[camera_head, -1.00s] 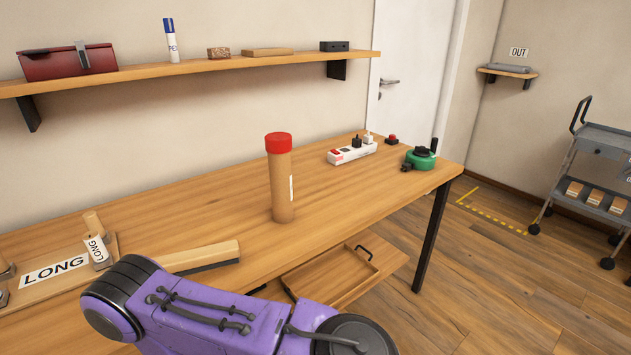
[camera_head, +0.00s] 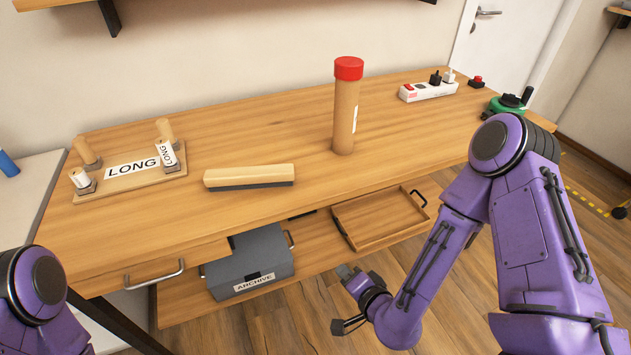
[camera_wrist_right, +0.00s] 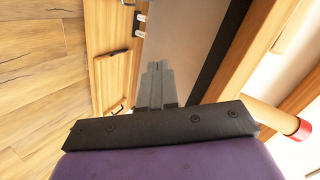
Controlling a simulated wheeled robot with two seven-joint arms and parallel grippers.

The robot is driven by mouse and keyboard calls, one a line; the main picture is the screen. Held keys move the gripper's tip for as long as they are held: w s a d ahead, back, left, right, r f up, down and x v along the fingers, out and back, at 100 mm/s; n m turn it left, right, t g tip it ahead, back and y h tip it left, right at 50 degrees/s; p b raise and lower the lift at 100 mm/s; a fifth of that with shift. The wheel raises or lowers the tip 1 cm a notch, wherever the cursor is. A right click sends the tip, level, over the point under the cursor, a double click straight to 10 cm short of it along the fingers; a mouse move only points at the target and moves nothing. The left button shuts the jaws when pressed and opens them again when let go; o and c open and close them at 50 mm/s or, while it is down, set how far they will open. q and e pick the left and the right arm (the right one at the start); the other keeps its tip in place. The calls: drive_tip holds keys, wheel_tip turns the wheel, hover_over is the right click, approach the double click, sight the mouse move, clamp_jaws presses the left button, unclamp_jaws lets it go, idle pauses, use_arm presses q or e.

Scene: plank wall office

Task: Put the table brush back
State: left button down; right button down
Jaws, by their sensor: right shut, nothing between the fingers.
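The table brush (camera_head: 250,176), a pale wooden block with a dark grey underside, lies on the wooden table (camera_head: 270,125) in the head view, left of the cardboard tube and near the front edge.
A tube with a red cap (camera_head: 347,110) stands upright on the table. A "LONG" peg board (camera_head: 131,182) is at left, a power strip (camera_head: 429,91) at right. Below are an open wooden tray (camera_head: 385,240) and a grey "ARCHIVE" box (camera_head: 262,255). The tabletop behind the brush is clear.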

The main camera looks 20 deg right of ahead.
sight(304, 194)
drive_tip(key=w+r+m+t, duration=0.2)
drive_tip(key=w+r+t, duration=0.1)
drive_tip(key=r, duration=0.4)
drive_tip(key=w+r+m+t, duration=0.3)
drive_tip(key=r, duration=0.4)
drive_tip(key=shift+n, duration=0.3)
drive_tip(key=w+b, duration=0.2)
drive_tip(key=w, duration=0.1)
drive_tip(key=w+b, duration=0.2)
drive_tip(key=w, duration=0.1)
drive_tip(key=w+b, duration=0.2)
drive_tip(key=w, duration=0.1)
drive_tip(key=shift+w+a, duration=0.3)
drive_tip(key=shift+a, duration=0.1)
drive_tip(key=w+a, duration=0.2)
drive_tip(key=shift+w+a, duration=0.2)
drive_tip(key=shift+a, duration=0.15)
drive_tip(key=shift+w+a+f, duration=0.1)
drive_tip(key=shift+w+a, duration=0.1)
drive_tip(key=shift+a, duration=0.05)
drive_tip(key=shift+d, duration=0.1)
